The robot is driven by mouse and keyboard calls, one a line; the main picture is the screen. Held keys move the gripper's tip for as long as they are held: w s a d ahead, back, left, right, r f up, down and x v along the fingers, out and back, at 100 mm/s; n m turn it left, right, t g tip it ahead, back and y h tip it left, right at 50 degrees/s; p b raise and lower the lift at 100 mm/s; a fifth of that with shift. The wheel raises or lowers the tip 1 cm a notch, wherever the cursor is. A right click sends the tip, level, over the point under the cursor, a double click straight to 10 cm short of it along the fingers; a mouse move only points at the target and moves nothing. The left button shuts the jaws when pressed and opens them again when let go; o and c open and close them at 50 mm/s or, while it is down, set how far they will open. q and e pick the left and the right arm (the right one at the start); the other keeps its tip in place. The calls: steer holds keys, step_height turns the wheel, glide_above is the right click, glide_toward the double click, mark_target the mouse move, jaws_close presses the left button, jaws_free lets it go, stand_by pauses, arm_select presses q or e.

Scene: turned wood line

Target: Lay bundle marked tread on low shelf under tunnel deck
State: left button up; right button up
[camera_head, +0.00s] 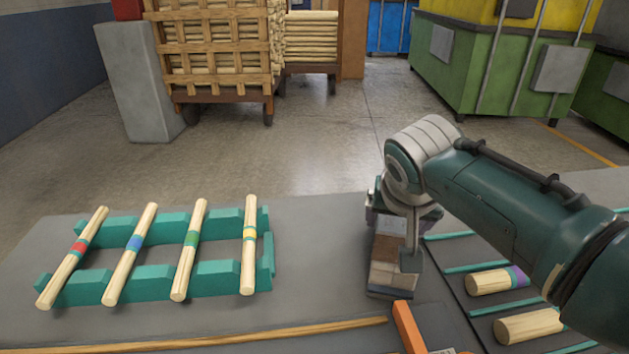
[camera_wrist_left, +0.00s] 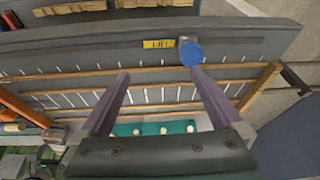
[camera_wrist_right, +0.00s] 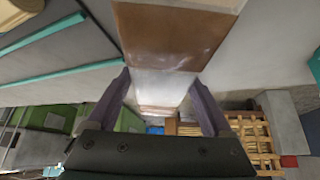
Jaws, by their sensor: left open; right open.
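My right gripper (camera_head: 402,245) points down over a block-like brown and pale piece (camera_head: 385,268) on the grey table. In the right wrist view, that piece (camera_wrist_right: 168,35) extends between and beyond the open fingers (camera_wrist_right: 162,82). I cannot tell whether they touch it, and no tread mark is readable. My left gripper shows only in the left wrist view, its fingers (camera_wrist_left: 160,80) open and empty. Beyond them is a dark raised edge (camera_wrist_left: 100,35) with a yellow label (camera_wrist_left: 158,44) and a blue round knob (camera_wrist_left: 192,54). I cannot identify the low shelf for certain.
A teal rack (camera_head: 160,225) holds spindles banded red, blue, green and yellow. Teal-divided slots (camera_head: 460,268) at right hold a purple-banded dowel (camera_head: 497,280) and a plain one (camera_head: 530,326). An orange bar (camera_head: 409,328) lies near the front. Bare table separates rack and block.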

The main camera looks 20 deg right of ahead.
steer(key=shift+w+d+f, duration=0.15)
steer(key=shift+w+f, duration=0.1)
steer(key=shift+f, duration=0.25)
steer(key=shift+r, duration=0.1)
jaws_close()
